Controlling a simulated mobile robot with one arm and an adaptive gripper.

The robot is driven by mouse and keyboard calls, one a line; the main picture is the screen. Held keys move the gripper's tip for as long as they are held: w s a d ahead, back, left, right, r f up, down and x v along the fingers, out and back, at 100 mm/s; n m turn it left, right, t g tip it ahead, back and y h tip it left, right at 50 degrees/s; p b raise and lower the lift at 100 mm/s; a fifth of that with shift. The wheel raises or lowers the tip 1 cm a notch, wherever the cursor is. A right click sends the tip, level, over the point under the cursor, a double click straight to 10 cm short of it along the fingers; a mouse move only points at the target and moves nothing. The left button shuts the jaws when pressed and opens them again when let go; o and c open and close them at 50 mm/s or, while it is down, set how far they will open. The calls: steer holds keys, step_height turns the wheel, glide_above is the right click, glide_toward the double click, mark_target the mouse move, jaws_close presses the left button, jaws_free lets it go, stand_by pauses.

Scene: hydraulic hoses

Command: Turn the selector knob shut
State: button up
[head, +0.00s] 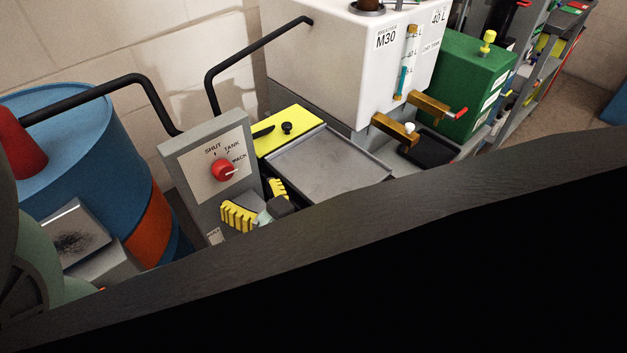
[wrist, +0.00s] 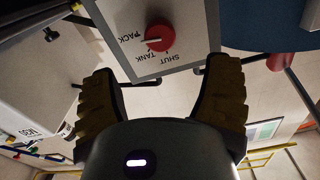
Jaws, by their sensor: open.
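The red selector knob (head: 223,170) sits on the pale plate of a grey upright panel (head: 178,150) marked SHUT, TANK and PACK. Its white pointer line is toward PACK. My gripper (head: 258,202) has yellow ribbed fingers and is in front of the panel, low and to the right of the knob. In the wrist view the knob (wrist: 160,36) appears upside down beyond the open fingers (wrist: 164,72), roughly centred between them. The fingers are apart and empty, and the knob is not between the tips.
A blue drum (head: 85,130) stands left of the panel, with a black hose above it. A grey tray (head: 330,165) and yellow plate (head: 290,130) lie to the right. A white M30 tank (head: 330,60) and a green box (head: 470,80) stand behind.

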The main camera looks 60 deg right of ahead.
mark_target(226, 172)
steer(key=x, duration=0.9)
steer(key=shift+p, duration=0.4)
steer(key=shift+w, duration=0.35)
steer(key=shift+o, duration=0.3)
steer(key=shift+s, duration=0.1)
steer(key=c, duration=1.3)
steer(key=shift+o, duration=0.2)
